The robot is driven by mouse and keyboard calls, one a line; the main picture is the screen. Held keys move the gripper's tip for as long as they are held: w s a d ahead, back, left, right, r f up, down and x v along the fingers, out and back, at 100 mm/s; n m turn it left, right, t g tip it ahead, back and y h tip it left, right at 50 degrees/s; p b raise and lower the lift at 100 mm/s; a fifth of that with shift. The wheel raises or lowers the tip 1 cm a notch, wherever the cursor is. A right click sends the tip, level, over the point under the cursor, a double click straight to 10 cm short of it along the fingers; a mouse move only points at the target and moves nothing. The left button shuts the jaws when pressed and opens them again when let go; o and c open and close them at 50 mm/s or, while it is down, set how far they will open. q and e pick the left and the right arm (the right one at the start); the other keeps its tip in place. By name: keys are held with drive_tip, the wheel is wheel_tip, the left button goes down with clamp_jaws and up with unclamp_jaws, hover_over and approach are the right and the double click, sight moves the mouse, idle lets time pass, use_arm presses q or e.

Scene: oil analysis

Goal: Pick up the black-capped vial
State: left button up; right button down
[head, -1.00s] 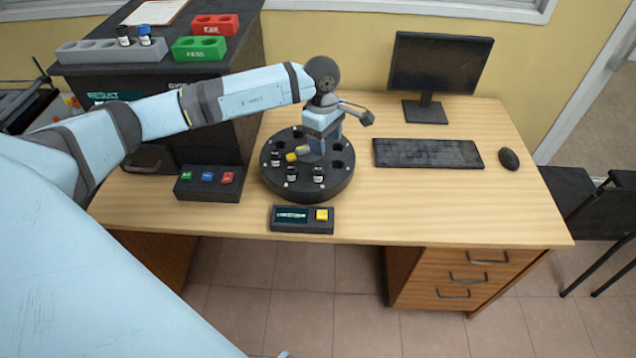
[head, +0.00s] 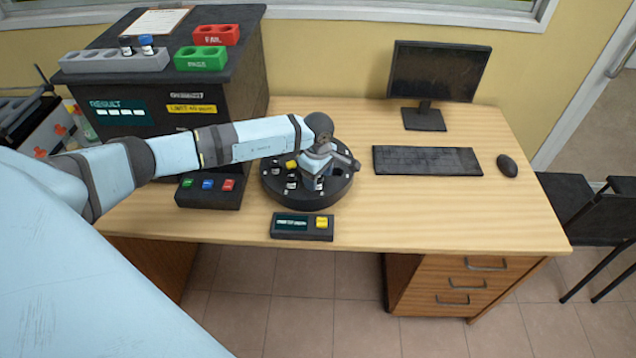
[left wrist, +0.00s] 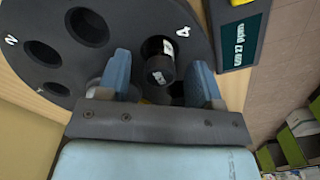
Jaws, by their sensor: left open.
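A black-capped vial (left wrist: 160,70) with a white label shows in the left wrist view, in the black carousel (left wrist: 130,20) beside the number 4. My left gripper (left wrist: 161,62) is open, with one blue finger on each side of this vial. I see a gap between the vial and the right finger; contact on the left side is hard to tell. In the head view my left gripper (head: 319,168) is low over the front right part of the carousel (head: 300,203) and partly hides the vials there. My right gripper is not in view.
A small panel with a yellow button (head: 321,222) lies in front of the carousel, and a three-button box (head: 208,192) to its left. A grey rack (head: 90,62) with two vials stands on the dark cabinet. The keyboard (head: 427,160) lies right; the desk's front right is clear.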

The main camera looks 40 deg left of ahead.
use_arm(q)
drive_tip(key=shift+f, duration=0.6)
drive_tip(key=c, duration=1)
drive_tip(key=shift+r, duration=0.1)
